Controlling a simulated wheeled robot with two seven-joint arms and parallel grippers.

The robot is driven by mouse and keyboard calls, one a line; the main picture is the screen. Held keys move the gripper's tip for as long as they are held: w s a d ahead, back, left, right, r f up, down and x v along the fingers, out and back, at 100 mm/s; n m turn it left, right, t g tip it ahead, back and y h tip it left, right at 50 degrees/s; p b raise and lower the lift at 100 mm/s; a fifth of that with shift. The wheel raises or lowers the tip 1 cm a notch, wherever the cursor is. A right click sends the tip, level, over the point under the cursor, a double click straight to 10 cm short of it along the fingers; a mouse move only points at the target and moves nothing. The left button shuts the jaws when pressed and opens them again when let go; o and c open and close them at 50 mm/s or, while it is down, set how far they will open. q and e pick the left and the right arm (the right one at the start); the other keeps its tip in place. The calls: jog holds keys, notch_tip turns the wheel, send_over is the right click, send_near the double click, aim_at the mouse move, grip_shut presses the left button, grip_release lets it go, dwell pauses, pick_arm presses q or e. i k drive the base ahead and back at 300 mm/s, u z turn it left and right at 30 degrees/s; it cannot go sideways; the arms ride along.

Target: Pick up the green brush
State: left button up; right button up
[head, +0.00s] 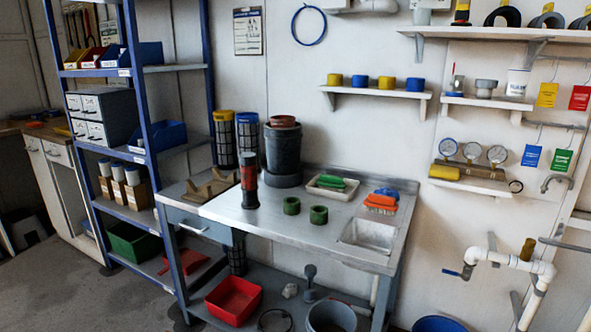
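A small green object (331,181), which looks like the green brush, lies in a shallow pale tray (347,193) towards the back of the metal workbench (300,233). It is small in the head view, so its bristles cannot be made out clearly. To its right on the bench lie an orange brush (380,201) and a blue item (387,192) close together. Neither of my grippers shows in the head view.
A sink basin (369,233) is at the right. The bench's front middle is clear.

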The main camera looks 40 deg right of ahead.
aim_at(328, 182)
jog(key=i, duration=1.65)
jog(key=z, duration=0.3)
